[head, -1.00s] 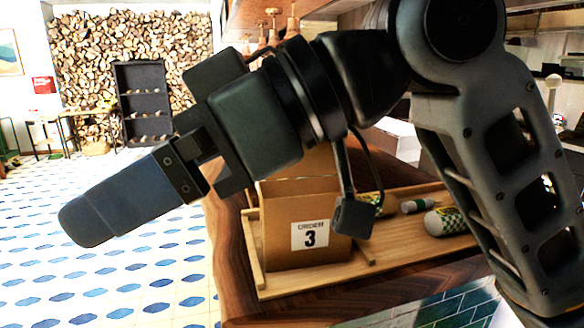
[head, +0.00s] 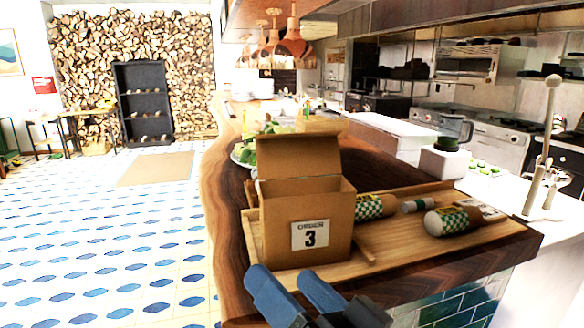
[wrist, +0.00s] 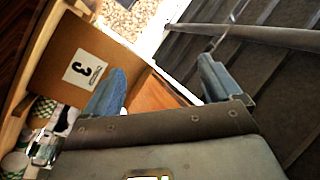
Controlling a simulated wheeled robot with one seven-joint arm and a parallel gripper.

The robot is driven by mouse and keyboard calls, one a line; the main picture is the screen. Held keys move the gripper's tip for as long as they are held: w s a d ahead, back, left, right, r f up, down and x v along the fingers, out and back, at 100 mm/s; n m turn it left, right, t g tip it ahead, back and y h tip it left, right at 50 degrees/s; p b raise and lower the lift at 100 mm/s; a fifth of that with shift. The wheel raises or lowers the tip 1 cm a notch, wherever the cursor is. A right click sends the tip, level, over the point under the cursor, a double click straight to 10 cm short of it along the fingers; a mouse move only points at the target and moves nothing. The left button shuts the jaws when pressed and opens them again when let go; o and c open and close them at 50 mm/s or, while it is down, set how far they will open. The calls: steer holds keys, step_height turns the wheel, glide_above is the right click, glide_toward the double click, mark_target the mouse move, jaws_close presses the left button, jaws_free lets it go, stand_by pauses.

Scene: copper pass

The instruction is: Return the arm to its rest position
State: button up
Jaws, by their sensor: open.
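My gripper (head: 290,292) is low at the bottom middle of the head view, in front of the counter's near edge. Its two blue-grey fingers stand apart with nothing between them. The rest of my arm is mostly out of the head view. In the wrist view my gripper (wrist: 158,92) also shows its fingers spread and empty. The cardboard box (head: 309,238) with an "ORDER 3" label stands open on the wooden tray, just beyond the fingers. The box (wrist: 62,55) also shows at the left of the wrist view.
The wooden counter (head: 228,215) runs away from me. A plate of greens (head: 245,151) stands behind the box. The tiled floor (head: 110,250) at left is clear.

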steer(key=s+d+f+m+t+h, duration=0.1)
steer(key=s+d+f+m+h, duration=0.3)
steer(key=s+d+f+h, duration=0.7)
steer(key=s+d+f+n, duration=0.1)
steer(key=s+d, duration=0.2)
steer(key=s, duration=0.4)
steer(key=s+d+f+n+g+h, duration=0.1)
steer(key=s+d+f, duration=0.1)
steer(key=s, duration=0.4)
steer(key=s+d+f+n, duration=0.1)
steer(key=s+d, duration=0.4)
steer(key=s, duration=0.2)
steer(key=shift+s+f+n+g, duration=0.25)
steer(key=shift+s+n+g, duration=0.05)
